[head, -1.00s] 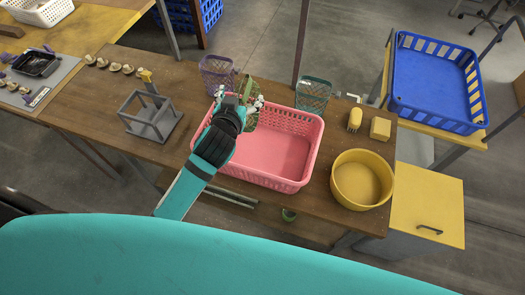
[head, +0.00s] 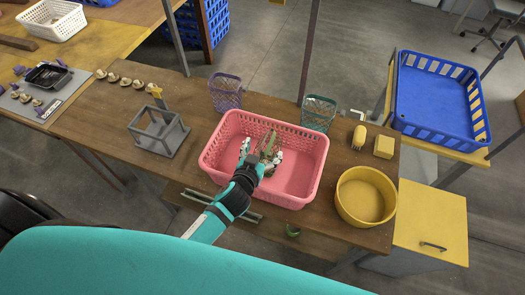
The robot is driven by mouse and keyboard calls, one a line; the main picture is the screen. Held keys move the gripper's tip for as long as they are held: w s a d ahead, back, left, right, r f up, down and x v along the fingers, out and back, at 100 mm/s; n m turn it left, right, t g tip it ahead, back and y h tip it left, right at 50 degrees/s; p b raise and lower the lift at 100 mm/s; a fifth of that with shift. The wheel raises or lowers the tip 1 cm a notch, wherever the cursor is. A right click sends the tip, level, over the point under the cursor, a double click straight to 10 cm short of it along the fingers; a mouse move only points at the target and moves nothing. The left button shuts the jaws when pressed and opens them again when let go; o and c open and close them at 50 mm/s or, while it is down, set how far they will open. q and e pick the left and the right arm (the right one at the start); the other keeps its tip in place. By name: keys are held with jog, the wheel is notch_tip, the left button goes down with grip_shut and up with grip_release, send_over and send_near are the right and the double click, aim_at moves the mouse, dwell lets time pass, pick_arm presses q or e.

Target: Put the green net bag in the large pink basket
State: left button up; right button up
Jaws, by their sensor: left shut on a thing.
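The large pink basket (head: 304,187) stands on the brown wooden table and has perforated walls. My left gripper (head: 261,158) is over the inside of the basket, near its middle. It is shut on the green net bag (head: 269,144), which shows between and beyond the fingers. Part of the bag is hidden by the gripper. I cannot tell whether the bag touches the basket floor. My right gripper is not in view.
A purple mesh basket (head: 226,93) and a teal mesh basket (head: 318,114) stand behind the pink basket. A grey frame holder (head: 158,133) is to the left. A yellow round tub (head: 364,196) is to the right. A blue crate (head: 436,95) sits farther right.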

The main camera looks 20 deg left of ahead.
pick_arm(q)
jog(key=shift+f, duration=0.15)
jog(key=o, duration=1.4)
jog(key=shift+c, duration=0.2)
jog(key=shift+r, duration=0.25)
jog(key=shift+s, duration=0.3)
jog(key=b+v, duration=0.2)
jog(key=v, duration=0.8)
jog(key=shift+s+a+r, duration=0.1)
jog(key=shift+s+r, duration=0.05)
jog(key=shift+s, duration=0.15)
jog(key=shift+s+r, duration=0.2)
jog(key=shift+s, duration=0.05)
